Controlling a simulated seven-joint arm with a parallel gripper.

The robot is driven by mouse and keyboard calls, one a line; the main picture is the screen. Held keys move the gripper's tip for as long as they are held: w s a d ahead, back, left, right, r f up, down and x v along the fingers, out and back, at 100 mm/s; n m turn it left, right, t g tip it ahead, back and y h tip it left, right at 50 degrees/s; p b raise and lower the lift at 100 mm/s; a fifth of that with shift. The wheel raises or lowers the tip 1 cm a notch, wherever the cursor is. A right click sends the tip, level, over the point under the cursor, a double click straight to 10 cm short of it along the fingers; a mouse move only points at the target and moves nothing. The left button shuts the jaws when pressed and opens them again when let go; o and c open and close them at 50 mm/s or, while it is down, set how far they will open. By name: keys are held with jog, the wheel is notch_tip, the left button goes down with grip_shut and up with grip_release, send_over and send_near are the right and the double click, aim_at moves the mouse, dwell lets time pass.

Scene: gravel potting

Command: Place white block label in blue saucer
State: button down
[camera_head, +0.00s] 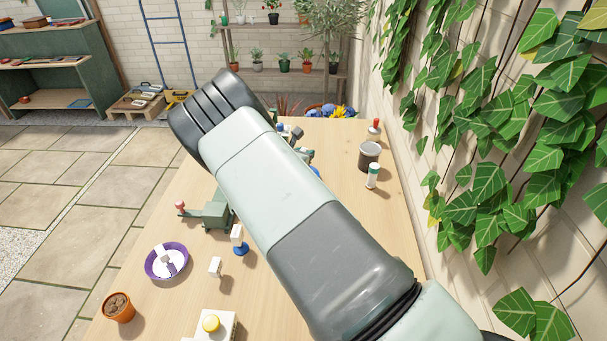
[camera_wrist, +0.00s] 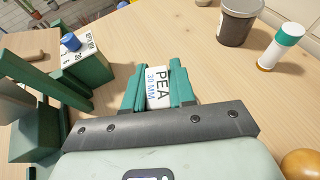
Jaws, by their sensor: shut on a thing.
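In the wrist view my gripper (camera_wrist: 158,92) is shut on a white block label (camera_wrist: 157,84) reading "PEA 30 MM", held between its green fingers. In the head view my arm hides most of the gripper and the label. No blue saucer shows clearly; a small blue patch (camera_head: 316,172) peeks out at the arm's right edge, and I cannot tell what it is. A purple saucer (camera_head: 150,270) at the left holds white pieces.
A dark pot (camera_head: 369,157) and a green-capped white bottle (camera_head: 373,176) stand at the right. A green clamp-like device (camera_head: 214,214), a blue-based white block (camera_head: 238,240), another white block (camera_head: 215,266) and a terracotta pot (camera_head: 119,308) stand left of the arm.

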notch_tip(320, 180, down, 7)
jog(key=shift+f, duration=0.2)
jog(key=shift+f, duration=0.15)
jog(key=c, duration=0.9)
grip_release()
jog(key=shift+c, duration=0.2)
